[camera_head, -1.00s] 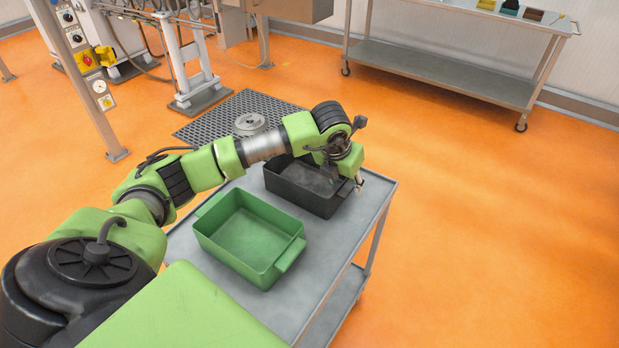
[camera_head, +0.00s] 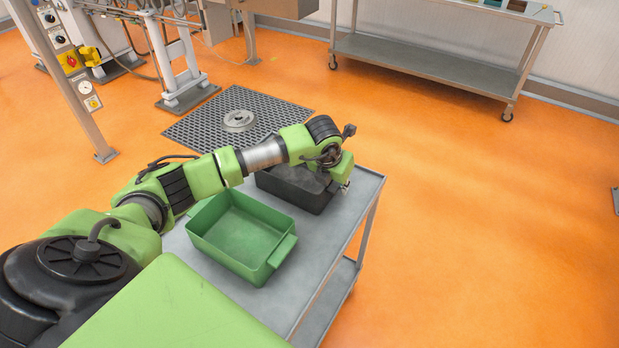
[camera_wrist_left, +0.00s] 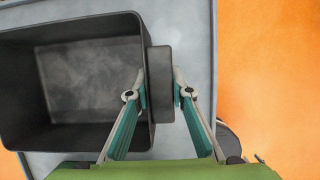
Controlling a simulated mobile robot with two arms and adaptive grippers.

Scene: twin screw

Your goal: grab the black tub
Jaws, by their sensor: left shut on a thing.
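The black tub (camera_head: 291,188) sits at the far end of the grey cart top, partly hidden behind my left arm in the head view. In the left wrist view the black tub (camera_wrist_left: 92,88) fills the left side and looks empty. My left gripper (camera_wrist_left: 161,90) is shut on the tub's right-hand handle, one finger on each side of it. In the head view my left gripper (camera_head: 343,184) is at the tub's right end, its fingers small and hard to make out. My right gripper is not in view.
A green tub (camera_head: 243,238) stands empty on the cart (camera_head: 318,252), close in front of the black tub. A floor grate (camera_head: 205,125) lies behind the cart. A steel table (camera_head: 430,62) stands at the back.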

